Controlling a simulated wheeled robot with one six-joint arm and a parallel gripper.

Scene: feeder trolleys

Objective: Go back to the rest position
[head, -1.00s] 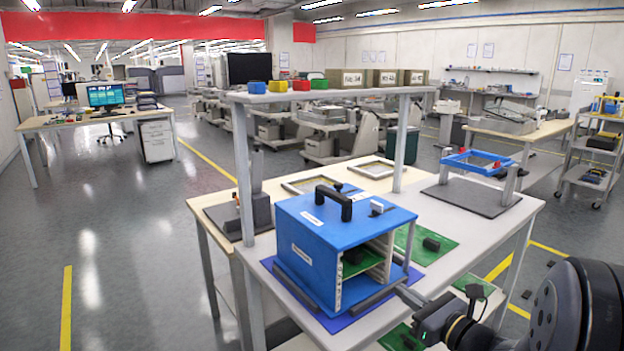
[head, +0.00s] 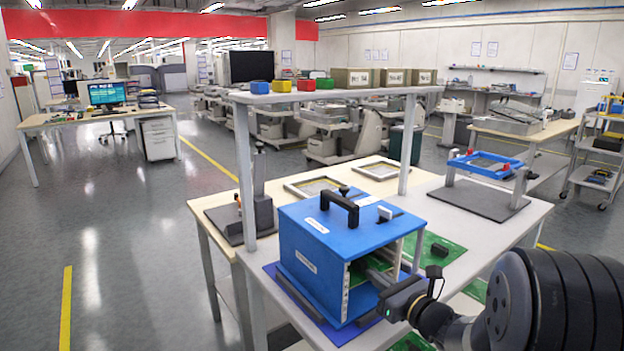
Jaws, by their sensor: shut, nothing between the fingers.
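My gripper (head: 374,275) is at the lower right, in front of the open side of the blue box (head: 322,256). Its fingers point into the opening and look shut; their tips are partly lost against the dark interior. The blue box has a black handle on top and stands on a blue mat (head: 283,284) on the white table. A green board (head: 366,267) shows inside it, partly hidden by the gripper. My arm comes in from the right edge. No held thing shows.
A green mat (head: 432,247) with a small black block lies right of the box. A blue frame on posts (head: 487,165) stands at the table's back right. A shelf (head: 335,95) on uprights spans above the table. Open floor lies to the left.

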